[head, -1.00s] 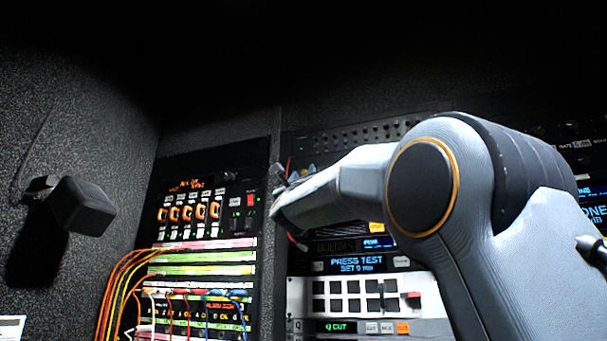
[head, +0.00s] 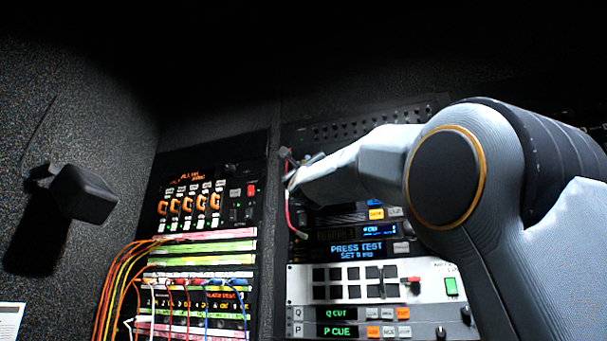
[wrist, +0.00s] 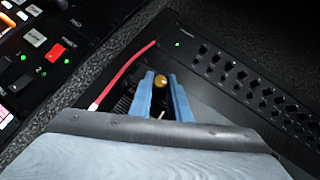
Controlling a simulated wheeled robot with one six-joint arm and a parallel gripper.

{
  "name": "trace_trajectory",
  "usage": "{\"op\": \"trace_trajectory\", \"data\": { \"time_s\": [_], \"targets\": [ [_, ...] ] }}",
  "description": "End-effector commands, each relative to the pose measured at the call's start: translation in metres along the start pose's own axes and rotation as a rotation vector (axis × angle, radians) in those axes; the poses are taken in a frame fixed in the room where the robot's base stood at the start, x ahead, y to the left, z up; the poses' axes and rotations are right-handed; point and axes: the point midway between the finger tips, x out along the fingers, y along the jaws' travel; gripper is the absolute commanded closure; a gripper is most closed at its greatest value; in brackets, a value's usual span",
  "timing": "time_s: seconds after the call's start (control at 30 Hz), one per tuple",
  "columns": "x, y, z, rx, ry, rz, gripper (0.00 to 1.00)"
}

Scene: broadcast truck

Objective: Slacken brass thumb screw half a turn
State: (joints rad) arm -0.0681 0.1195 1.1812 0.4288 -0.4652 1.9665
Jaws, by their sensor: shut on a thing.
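The brass thumb screw (wrist: 159,82) shows in the wrist view as a small round gold-coloured head. My gripper (wrist: 161,79) has its two blue fingers on either side of it, shut on it. The screw's shaft and the part below it are dark and partly hidden by the fingers. In the head view my gripper (head: 289,172) is at the upper left of the right-hand rack, small and partly hidden by its own wrist. I cannot make out the screw there.
A red cable (wrist: 122,76) runs close to the left of the fingers. A black panel with rows of knobs (wrist: 250,90) lies to the right. A patch bay (head: 200,246) with orange cables (head: 118,280) and a black wall-mounted box (head: 82,195) stand at left in the head view.

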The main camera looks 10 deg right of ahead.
Motion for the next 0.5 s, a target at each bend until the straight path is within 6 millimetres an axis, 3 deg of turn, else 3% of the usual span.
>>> {"op": "trace_trajectory", "data": {
  "time_s": [0.5],
  "targets": [
    [-0.0001, -0.0042, -0.003, -0.216, -0.006, 0.205, 1.0]
  ]
}}
